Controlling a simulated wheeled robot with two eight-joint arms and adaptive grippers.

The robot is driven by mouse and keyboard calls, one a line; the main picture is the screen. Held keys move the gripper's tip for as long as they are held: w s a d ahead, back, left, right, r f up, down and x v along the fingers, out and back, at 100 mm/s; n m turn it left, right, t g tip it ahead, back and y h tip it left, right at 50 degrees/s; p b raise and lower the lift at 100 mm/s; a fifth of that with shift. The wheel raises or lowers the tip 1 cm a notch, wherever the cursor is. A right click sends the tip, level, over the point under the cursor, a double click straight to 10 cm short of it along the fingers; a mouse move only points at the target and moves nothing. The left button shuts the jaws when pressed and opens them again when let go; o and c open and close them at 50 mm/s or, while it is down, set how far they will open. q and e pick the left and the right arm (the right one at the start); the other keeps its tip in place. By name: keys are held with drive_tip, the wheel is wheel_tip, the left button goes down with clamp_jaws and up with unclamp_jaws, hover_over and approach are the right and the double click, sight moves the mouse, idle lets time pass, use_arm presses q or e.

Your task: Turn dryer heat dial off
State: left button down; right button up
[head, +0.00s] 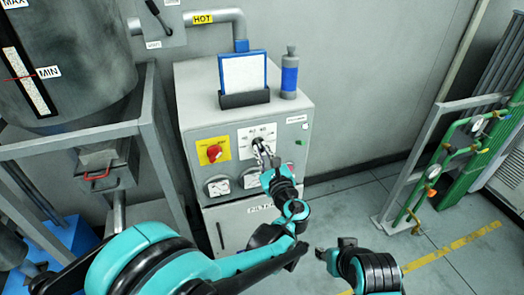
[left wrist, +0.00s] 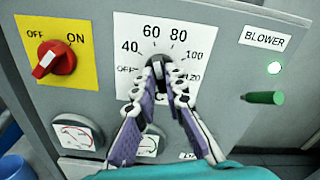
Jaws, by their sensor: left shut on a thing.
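The heat dial (left wrist: 158,66) is a dark knob with a pale pointer mark on a white scale plate (left wrist: 127,88) of the grey dryer cabinet (head: 190,100). The scale runs from OFF at left through 40, 60, 80 and 100 to 120. The pointer stands about upright, near 60 to 80, away from OFF. My left gripper (left wrist: 163,84) is shut on the dial, with a finger on each side; the fingers hide its lower part. In the head view my left gripper (head: 266,157) reaches the plate from below. My right gripper (head: 334,250) is low, away from the cabinet; its jaw opening is unclear.
Gauges (left wrist: 78,134) sit below.

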use_arm(q)
drive_tip(key=shift+n, duration=0.3)
drive_tip(key=n, duration=0.3)
drive_tip(key=shift+n, duration=0.4)
drive_tip(key=n, duration=0.3)
drive_tip(key=shift+n+b, duration=0.3)
drive_tip(key=n, duration=0.4)
drive_tip(key=shift+n, duration=2)
drive_tip(key=c, duration=1.6)
unclamp_jaws()
drive_tip(key=shift+w+f, duration=0.1)
drive_tip(key=shift+w, duration=0.05)
